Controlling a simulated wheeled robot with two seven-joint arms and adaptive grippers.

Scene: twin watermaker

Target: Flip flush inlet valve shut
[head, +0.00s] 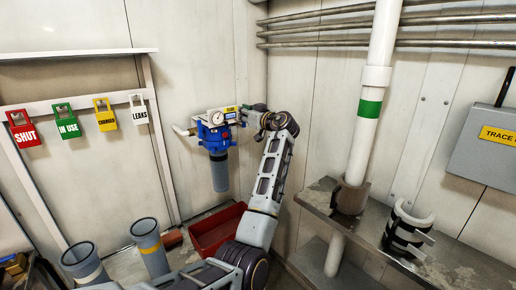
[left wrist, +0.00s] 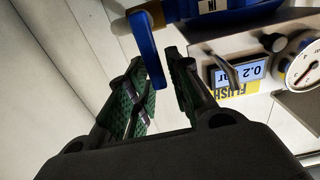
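The flush inlet valve shows in the left wrist view as a blue lever handle (left wrist: 149,48) hanging from a brass-coloured fitting (left wrist: 156,10). My left gripper (left wrist: 158,72) is open, with its green-padded fingers on either side of the lever's lower end. A gap shows between the left finger and the lever; I cannot tell whether the right finger touches it. In the head view my left gripper (head: 257,108) is at the right side of the blue filter housing (head: 214,136), and the lever cannot be made out there. My right gripper is not in view.
A round gauge (head: 216,118) and a yellow flush label (left wrist: 231,91) sit close beside the gripper. A red tray (head: 212,232) lies below. Coloured tags, including a red SHUT tag (head: 22,130), hang at left. A white pipe (head: 371,100) stands right of my arm.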

